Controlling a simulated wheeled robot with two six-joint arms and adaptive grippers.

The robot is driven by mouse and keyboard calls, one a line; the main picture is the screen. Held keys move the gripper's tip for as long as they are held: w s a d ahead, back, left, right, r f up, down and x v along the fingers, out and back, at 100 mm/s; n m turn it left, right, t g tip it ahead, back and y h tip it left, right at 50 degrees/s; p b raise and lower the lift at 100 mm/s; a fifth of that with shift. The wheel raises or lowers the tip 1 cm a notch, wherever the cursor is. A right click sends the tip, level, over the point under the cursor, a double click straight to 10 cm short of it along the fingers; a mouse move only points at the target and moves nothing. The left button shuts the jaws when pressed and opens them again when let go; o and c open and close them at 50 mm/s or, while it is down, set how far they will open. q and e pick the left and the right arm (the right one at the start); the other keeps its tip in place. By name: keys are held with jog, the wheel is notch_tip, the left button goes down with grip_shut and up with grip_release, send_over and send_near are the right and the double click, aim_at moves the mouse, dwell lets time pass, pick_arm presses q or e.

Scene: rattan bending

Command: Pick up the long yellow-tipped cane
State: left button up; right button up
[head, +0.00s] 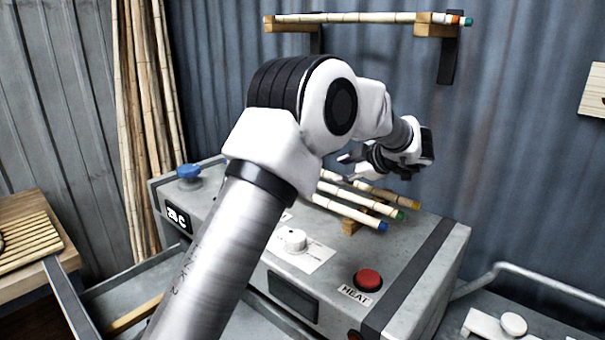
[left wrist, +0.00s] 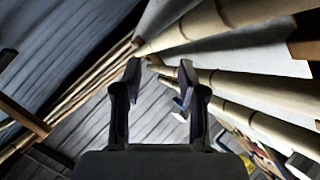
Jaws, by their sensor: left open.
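The yellow-tipped cane (head: 397,198) lies on the grey machine as the rearmost of several canes side by side. A green-tipped cane (head: 378,207) and a blue-tipped cane (head: 350,212) lie in front of it. My left gripper (head: 347,168) is open and empty, above the canes near their left part. In the left wrist view its fingers (left wrist: 160,78) are spread, with canes (left wrist: 245,88) passing beyond and to the right. No coloured tip there clearly tells which cane is which. My arm hides part of the canes. My right gripper is not in view.
The grey machine (head: 440,235) carries a red button (head: 368,279), a white knob (head: 294,240) and a blue knob (head: 188,171). A wooden block (head: 351,227) supports the canes. Another cane (head: 350,17) rests on a wall rack. Tall canes (head: 150,110) stand against the left wall.

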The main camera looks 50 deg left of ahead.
aim_at(330, 175)
pick_arm(q)
jog(key=shift+w+a+f+p, duration=0.1)
jog(key=shift+a+f+p, duration=0.05)
jog(key=shift+a+p, duration=0.2)
jog(key=p+x, duration=0.1)
jog(key=x, duration=0.4)
jog(key=shift+a+f+p, duration=0.2)
jog(key=shift+a+p, duration=0.1)
jog(key=shift+p, duration=0.1)
jog(key=shift+d+r, duration=0.1)
jog(key=shift+d, duration=0.15)
jog(key=shift+c, duration=0.3)
jog(key=shift+d+r, duration=0.15)
jog(key=shift+d, duration=0.1)
grip_shut()
jog(key=shift+a, duration=0.1)
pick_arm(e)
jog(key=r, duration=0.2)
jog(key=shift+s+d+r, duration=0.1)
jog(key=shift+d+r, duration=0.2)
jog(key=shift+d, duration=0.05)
